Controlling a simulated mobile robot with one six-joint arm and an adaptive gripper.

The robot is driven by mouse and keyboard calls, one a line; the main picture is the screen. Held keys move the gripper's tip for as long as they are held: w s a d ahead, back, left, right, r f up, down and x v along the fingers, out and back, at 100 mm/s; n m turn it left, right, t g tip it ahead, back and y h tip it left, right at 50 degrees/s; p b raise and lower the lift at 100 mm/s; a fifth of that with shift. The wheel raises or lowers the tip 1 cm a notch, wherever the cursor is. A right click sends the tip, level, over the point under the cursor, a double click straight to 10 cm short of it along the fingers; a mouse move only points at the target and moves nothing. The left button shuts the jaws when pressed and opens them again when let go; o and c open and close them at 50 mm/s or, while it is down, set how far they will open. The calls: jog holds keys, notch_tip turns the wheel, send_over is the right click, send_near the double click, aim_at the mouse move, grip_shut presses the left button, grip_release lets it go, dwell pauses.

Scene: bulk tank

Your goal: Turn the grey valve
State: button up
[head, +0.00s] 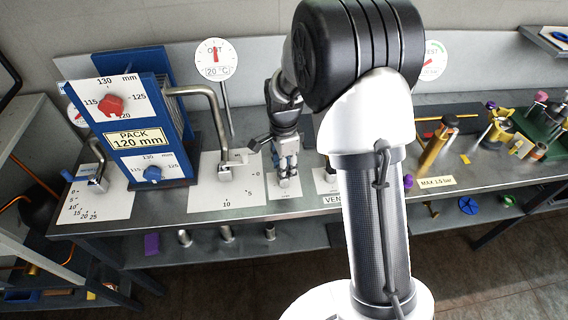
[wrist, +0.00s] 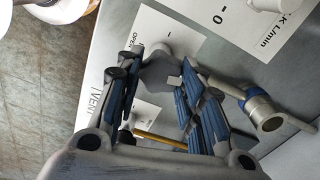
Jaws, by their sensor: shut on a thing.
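My gripper (head: 286,170) reaches down to the small white plate (head: 284,191) near the front edge of the steel bench. The grey valve (wrist: 163,74) shows between my fingers in the wrist view, over a white plate marked OPEN (wrist: 187,38). My blue-padded fingers stand on both sides of it and are shut on it. In the head view my fingers hide most of the valve. How far it is turned I cannot tell.
A bent pipe ends over a white scale plate (head: 223,195) left of my gripper. A blue pack stand (head: 180,140) with red and blue knobs is further left. A VENT label (head: 334,200) is close on the right. A brass cylinder (head: 437,147) and yellow fittings stand beyond.

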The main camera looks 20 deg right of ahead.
jog(key=n+p, duration=0.1)
jog(key=n, duration=0.3)
jog(key=shift+r+n+p, duration=0.1)
jog(key=shift+n+p, duration=0.2)
jog(key=shift+p, duration=0.05)
jog(key=n+p, duration=0.1)
jog(key=n, duration=0.2)
jog(key=shift+n, duration=0.4)
jog(key=n+p, duration=0.1)
jog(key=n, duration=0.3)
jog(key=n+p, duration=0.1)
jog(key=n, duration=0.7)
jog(key=shift+n, duration=0.3)
jog(key=n+p, duration=0.1)
jog(key=n, duration=0.2)
jog(key=shift+n, duration=0.4)
jog(key=n, duration=0.3)
jog(key=shift+n+p, duration=0.3)
jog(key=shift+n, duration=1.7)
